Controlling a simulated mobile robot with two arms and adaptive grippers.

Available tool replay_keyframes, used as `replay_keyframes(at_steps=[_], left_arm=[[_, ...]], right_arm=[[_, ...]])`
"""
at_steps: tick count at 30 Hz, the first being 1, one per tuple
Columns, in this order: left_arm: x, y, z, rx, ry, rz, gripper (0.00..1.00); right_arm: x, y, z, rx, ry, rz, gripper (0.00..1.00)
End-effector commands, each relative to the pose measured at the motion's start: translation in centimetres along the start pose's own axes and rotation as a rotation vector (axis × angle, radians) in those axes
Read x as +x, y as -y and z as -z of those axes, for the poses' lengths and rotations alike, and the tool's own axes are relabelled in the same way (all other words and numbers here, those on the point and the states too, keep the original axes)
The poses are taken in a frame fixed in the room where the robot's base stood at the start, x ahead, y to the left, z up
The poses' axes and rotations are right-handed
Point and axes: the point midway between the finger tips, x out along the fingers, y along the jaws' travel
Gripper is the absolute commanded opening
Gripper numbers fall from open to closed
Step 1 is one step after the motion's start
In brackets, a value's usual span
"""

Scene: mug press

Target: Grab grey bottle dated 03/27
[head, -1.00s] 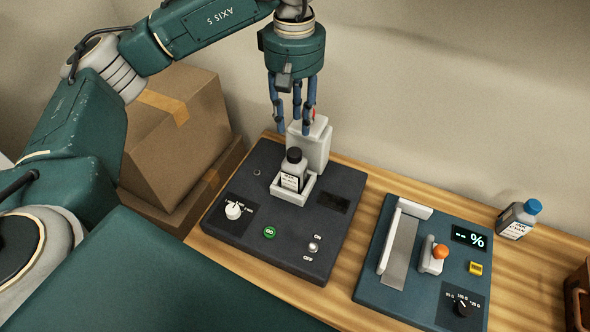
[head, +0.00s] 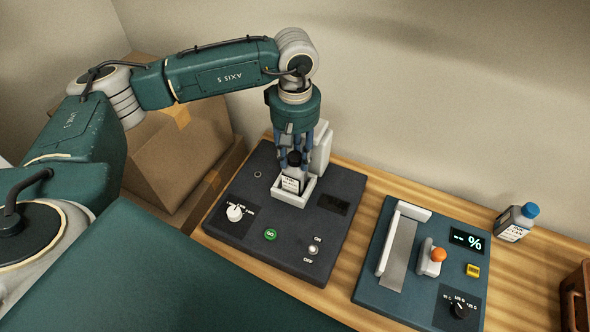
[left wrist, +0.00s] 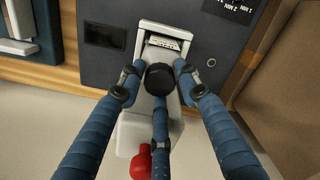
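A grey bottle with a black cap and a white label (head: 291,184) stands upright in the white holder (head: 290,199) of the dark machine. The label's date is too small to read. My left gripper (head: 294,158) is over the bottle from above, its blue fingers around the cap. In the left wrist view the black cap (left wrist: 159,79) lies between the spread fingers of the left gripper (left wrist: 158,75). The fingers look open, with gaps beside the cap. A second grey bottle with a blue cap (head: 516,223) stands at the right. My right gripper is not in view.
The dark machine (head: 262,226) has a knob, a green GO button and an on/off switch. A white block (head: 321,145) stands behind the holder. A blue-green device (head: 393,290) is to the right. Cardboard boxes (head: 178,160) are at left, a brown crate (head: 575,300) far right.

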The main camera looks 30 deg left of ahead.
Motion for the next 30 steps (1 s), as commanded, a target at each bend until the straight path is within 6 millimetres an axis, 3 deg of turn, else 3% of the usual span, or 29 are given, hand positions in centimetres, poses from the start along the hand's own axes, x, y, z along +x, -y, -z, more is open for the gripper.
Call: replay_keyframes(at_steps=[9,15,30], left_arm=[[0.95,-0.02,0.01,0.0,-0.001,-0.001,0.33],[0.93,-0.02,0.0,0.0,-0.001,-0.001,0.0],[0.31,-0.14,0.06,0.0,-0.002,-0.005,0.0]], right_arm=[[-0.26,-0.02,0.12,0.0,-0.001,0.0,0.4],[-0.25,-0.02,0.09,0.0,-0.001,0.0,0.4],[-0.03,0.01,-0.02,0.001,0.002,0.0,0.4]])
